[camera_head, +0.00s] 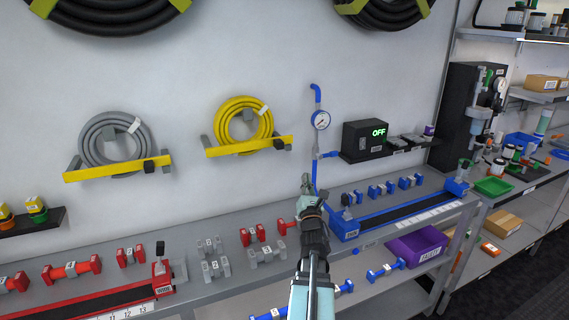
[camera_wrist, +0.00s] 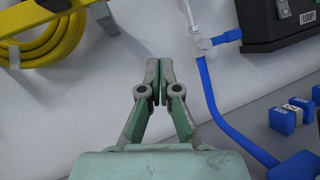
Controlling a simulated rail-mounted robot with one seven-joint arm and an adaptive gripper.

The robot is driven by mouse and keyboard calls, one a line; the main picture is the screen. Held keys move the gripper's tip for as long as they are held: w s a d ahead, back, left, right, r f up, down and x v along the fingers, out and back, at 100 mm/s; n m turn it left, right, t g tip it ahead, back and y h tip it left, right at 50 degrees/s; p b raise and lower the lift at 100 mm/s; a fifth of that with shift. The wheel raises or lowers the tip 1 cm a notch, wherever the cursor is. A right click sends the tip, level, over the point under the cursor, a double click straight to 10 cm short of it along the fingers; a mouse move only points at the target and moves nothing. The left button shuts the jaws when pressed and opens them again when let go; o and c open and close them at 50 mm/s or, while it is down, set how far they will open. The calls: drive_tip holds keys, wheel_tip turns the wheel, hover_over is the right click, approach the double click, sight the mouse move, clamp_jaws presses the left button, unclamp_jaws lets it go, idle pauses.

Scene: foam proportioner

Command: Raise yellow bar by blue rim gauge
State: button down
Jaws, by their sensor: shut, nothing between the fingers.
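The blue-rimmed gauge (camera_head: 320,120) sits on a blue pipe on the wall. Left of it, a yellow bar (camera_head: 250,147) with a dark block at its right end crosses the front of a coiled yellow hose (camera_head: 232,120). A second yellow bar (camera_head: 118,169) lies farther left, before a grey hose. My gripper (camera_head: 306,182) is shut and empty, below the gauge and right of and lower than the nearer bar. In the wrist view, my gripper's fingertips (camera_wrist: 159,62) meet, apart from the yellow bar (camera_wrist: 72,36) at upper left. The gauge dial is out of the wrist view.
The blue pipe (camera_wrist: 212,90) runs close to the right of my fingers. Red, grey and blue parts and a blue-ended rail (camera_head: 347,226) lie on the bench below. Bare wall separates gripper and bar.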

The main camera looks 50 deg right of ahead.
drive_tip(key=a+f+n+t+y+b, duration=0.2)
drive_tip(key=a+n+t+y+b, duration=0.2)
drive_tip(key=a+n+t, duration=0.3)
drive_tip(key=shift+a+f+n+t+b, duration=0.35)
drive_tip(key=shift+a+t+b, duration=0.35)
drive_tip(key=shift+t+b, duration=0.15)
drive_tip(key=s+a+r+p+x, duration=0.1)
drive_tip(key=p+x, duration=0.4)
drive_tip(key=x, duration=0.8)
drive_tip(key=shift+s+r+p, duration=0.3)
drive_tip(key=shift+s+r, duration=0.15)
drive_tip(key=shift+r, duration=0.1)
drive_tip(key=shift+s+d+b, duration=0.1)
drive_tip(key=shift+b, duration=0.2)
